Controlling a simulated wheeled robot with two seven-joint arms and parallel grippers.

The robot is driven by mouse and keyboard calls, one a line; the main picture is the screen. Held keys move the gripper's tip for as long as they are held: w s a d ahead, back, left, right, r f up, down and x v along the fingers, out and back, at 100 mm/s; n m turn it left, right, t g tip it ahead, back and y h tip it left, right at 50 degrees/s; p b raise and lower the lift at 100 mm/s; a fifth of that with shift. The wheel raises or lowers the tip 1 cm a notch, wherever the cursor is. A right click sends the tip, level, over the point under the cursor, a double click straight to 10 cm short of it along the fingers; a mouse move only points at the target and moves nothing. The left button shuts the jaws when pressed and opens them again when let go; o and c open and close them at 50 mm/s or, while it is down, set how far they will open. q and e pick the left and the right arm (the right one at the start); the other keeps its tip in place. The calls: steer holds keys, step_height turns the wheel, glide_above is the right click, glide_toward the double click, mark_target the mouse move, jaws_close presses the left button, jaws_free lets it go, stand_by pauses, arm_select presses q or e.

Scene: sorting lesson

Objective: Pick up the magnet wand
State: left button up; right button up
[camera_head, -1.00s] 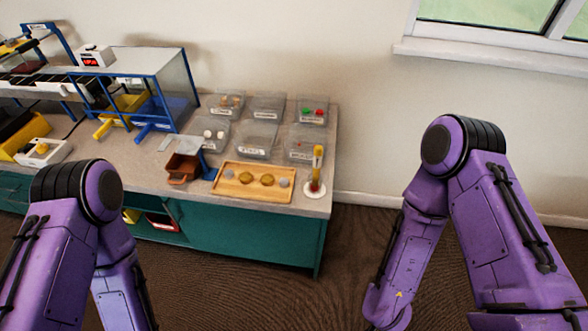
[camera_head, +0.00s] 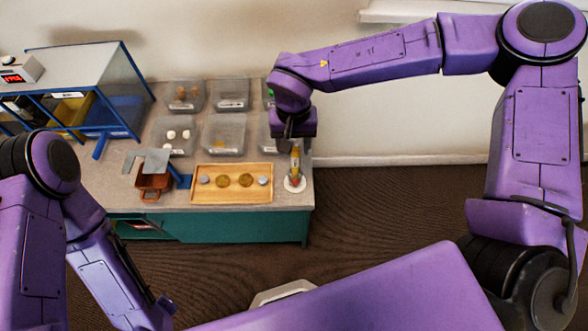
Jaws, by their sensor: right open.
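The magnet wand (camera_head: 295,169), a short yellow stick with a reddish part, stands upright on a round white base (camera_head: 294,185) at the table's front right corner. My right gripper (camera_head: 295,142) points down from above at the wand's top. Its jaws are open, and its dark fingers are small and partly merge with the wrist. I cannot tell whether they touch the wand. My left arm is low at the left, and its gripper is not in view.
A wooden tray (camera_head: 232,196) with several round pieces lies left of the wand. A brown bin (camera_head: 153,187) stands further left. Clear bins (camera_head: 224,134) stand behind, some partly hidden by my right arm. A blue-framed case (camera_head: 95,85) stands at the back left.

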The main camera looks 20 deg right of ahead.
mark_target(295, 158)
steer(key=f, duration=0.4)
steer(key=f+p, duration=0.1)
steer(key=f, duration=0.1)
steer(key=shift+w+d+f, duration=0.2)
steer(key=shift+d+f, duration=0.1)
steer(key=shift+f, duration=0.05)
jaws_close()
